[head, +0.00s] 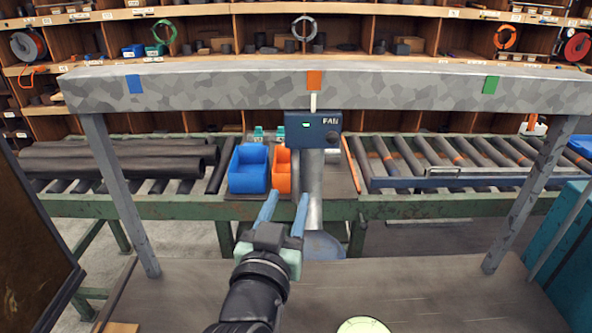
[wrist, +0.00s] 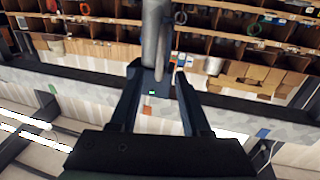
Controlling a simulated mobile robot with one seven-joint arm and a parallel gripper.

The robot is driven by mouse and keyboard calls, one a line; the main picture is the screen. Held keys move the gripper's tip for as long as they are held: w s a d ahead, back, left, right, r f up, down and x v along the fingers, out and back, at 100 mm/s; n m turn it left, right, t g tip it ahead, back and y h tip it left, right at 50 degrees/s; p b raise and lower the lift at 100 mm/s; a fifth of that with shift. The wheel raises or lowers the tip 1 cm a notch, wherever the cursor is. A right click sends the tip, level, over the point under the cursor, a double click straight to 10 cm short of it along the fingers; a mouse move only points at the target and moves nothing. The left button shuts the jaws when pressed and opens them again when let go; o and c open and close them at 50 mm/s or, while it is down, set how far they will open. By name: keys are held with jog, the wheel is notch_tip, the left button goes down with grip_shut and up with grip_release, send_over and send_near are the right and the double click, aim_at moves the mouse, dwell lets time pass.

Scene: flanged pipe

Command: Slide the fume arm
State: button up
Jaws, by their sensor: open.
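The fume arm hangs from a grey speckled rail (head: 220,88) across the head view. Its dark blue FAN box (head: 313,128) sits under the orange mark (head: 314,80). A grey tube (head: 312,178) drops from the box to a grey hood (head: 322,246). My gripper (head: 285,203) is open and empty, fingers upward, in front of the tube; its right finger overlaps the tube's left edge. In the wrist view the tube (wrist: 156,35) lies in line with the gap between my fingers (wrist: 158,80). I cannot tell whether it is inside the gap.
The rail also bears a blue mark (head: 134,84) at left and a green mark (head: 491,85) at right. Two grey posts hold it over a bench (head: 420,290). Behind are a roller conveyor (head: 450,160), a blue bin (head: 249,170), an orange bin (head: 282,170) and shelves.

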aim_at(295, 182)
jog(key=w, duration=0.3)
jog(key=w+d+p, duration=0.1)
jog(key=w, duration=0.2)
jog(key=shift+w+d+r+p, duration=0.1)
jog(key=shift+w+d+p, duration=0.1)
jog(key=shift+w+p, duration=0.15)
grip_shut()
dwell(1.1)
